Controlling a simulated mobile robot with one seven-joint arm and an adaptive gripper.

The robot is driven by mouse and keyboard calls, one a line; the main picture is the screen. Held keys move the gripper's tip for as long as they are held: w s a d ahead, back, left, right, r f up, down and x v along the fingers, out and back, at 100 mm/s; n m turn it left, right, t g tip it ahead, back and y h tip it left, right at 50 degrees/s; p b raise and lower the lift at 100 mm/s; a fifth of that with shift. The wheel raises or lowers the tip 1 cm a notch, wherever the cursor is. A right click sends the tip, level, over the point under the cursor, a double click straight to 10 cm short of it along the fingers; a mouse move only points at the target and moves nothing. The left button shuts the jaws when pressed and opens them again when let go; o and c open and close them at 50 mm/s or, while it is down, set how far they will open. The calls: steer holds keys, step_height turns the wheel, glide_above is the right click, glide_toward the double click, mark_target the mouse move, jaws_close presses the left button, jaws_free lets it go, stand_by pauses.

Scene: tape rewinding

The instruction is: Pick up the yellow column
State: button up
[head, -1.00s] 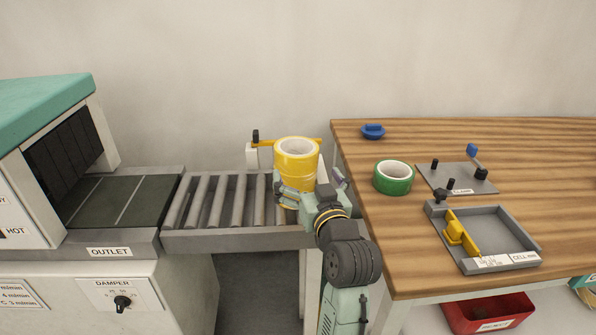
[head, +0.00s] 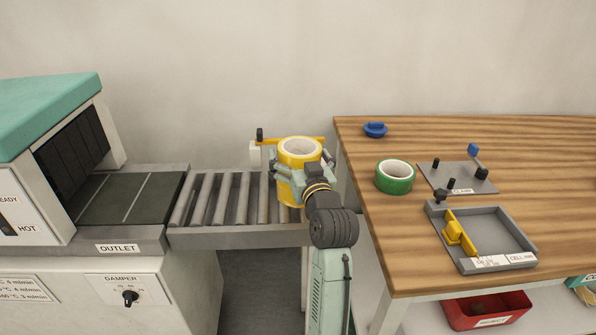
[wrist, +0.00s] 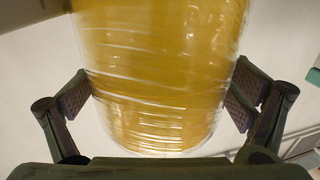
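The yellow column (head: 290,190), a stack of tape rolls with a pale hollow core, stands upright at the right end of the roller conveyor. My gripper (head: 302,160) is open around it, one finger on each side. In the wrist view the column (wrist: 160,70), glossy and wrapped-looking, fills the space between the fingers of my gripper (wrist: 160,95). The pads are very close to its sides; whether either touches is unclear. The column's right lower side is hidden behind my gripper in the head view.
The roller conveyor (head: 215,200) leads from the oven outlet at left. A yellow bar (head: 312,139) stands behind the column. The wooden table (head: 440,140) at right bears a green tape roll (head: 394,177), a blue piece (head: 375,130), a clamp plate (head: 465,183) and a grey tray (head: 522,255).

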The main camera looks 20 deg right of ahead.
steer(key=c, duration=1.3)
steer(key=shift+c, duration=0.2)
steer(key=shift+r, duration=0.1)
